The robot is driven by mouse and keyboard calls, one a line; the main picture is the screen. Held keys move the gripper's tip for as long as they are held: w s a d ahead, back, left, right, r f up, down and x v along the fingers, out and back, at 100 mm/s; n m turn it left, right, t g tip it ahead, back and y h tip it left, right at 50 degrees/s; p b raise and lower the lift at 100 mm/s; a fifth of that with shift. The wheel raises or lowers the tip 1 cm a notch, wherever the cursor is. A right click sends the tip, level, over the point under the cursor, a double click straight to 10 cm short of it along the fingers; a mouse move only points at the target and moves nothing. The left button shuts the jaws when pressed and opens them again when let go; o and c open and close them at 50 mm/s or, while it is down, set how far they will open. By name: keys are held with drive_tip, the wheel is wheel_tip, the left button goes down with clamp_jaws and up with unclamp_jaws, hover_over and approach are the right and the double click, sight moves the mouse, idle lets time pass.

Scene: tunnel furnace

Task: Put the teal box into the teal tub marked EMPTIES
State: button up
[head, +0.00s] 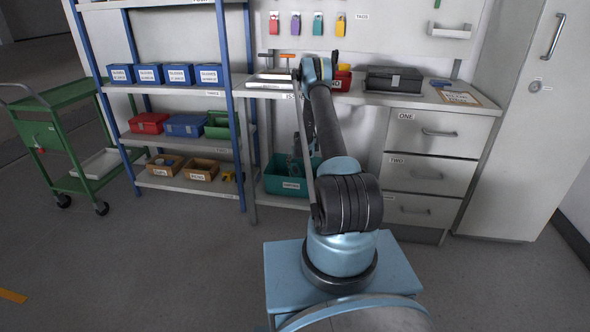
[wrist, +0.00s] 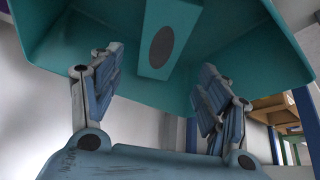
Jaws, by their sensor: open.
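The teal tub (head: 277,182) with a white label stands low under the workbench in the head view; the label is too small to read surely. My arm hides its right part. The tub's inside (wrist: 75,38) fills the upper wrist view. The teal box (wrist: 178,16), with a dark oval on its end, appears inside the tub, beyond my fingers. My gripper (wrist: 163,62) is open, with its two fingers spread on either side below the box in the picture and no visible contact. In the head view it is largely hidden by my arm.
A blue-posted shelf (head: 241,120) with bins stands just left of the tub. The bench top (head: 415,97) is above it, and a drawer unit (head: 428,174) is to the right. A green cart (head: 62,140) stands far left. The floor in front is clear.

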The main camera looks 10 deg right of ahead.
drive_tip(key=v, duration=0.6)
idle(0.3)
